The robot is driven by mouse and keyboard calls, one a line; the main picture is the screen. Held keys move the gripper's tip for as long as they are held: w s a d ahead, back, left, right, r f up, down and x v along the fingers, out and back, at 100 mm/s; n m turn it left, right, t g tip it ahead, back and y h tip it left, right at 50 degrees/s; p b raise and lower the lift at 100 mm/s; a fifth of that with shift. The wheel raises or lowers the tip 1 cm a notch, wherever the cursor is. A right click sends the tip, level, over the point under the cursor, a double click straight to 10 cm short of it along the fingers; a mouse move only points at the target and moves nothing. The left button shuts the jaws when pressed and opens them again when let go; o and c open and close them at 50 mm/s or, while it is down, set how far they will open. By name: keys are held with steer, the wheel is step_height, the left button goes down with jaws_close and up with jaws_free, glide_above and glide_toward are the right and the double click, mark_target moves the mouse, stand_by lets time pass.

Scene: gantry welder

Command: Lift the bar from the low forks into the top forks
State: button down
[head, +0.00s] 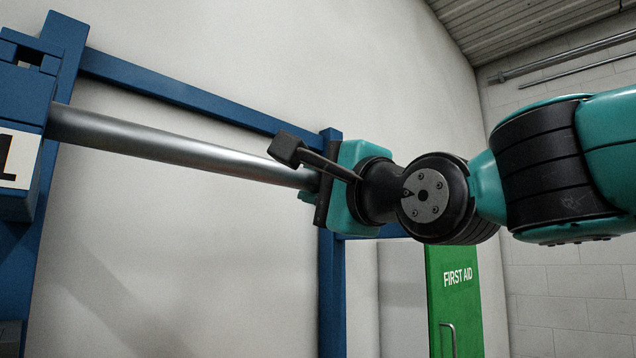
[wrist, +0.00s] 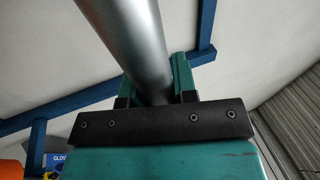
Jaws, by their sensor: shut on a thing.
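The bar (head: 180,146) is a long grey metal tube. In the head view it runs from the blue post at the left to my gripper (head: 312,184). In the wrist view the bar (wrist: 128,38) comes down between the two teal fingers of my gripper (wrist: 155,88), which is shut on it. In the head view the bar's left end meets or passes behind a blue block (head: 22,90) with a numbered white plate. Whether that end rests in a fork cannot be told. No fork shows clearly; the bar's right end is hidden at my gripper.
A blue frame stands against the white wall, with a sloping crossbeam (head: 190,95) behind the bar and a post (head: 332,290) behind my gripper. A green first aid cabinet (head: 455,300) is at the lower right. An orange object (wrist: 11,169) shows in the wrist view.

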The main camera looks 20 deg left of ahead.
stand_by(0.4)
steer(key=c, duration=0.8)
jaws_free()
steer(key=shift+f, duration=0.15)
steer(key=b+v, duration=1.4)
steer(key=v, duration=0.3)
steer(key=shift+d, duration=0.25)
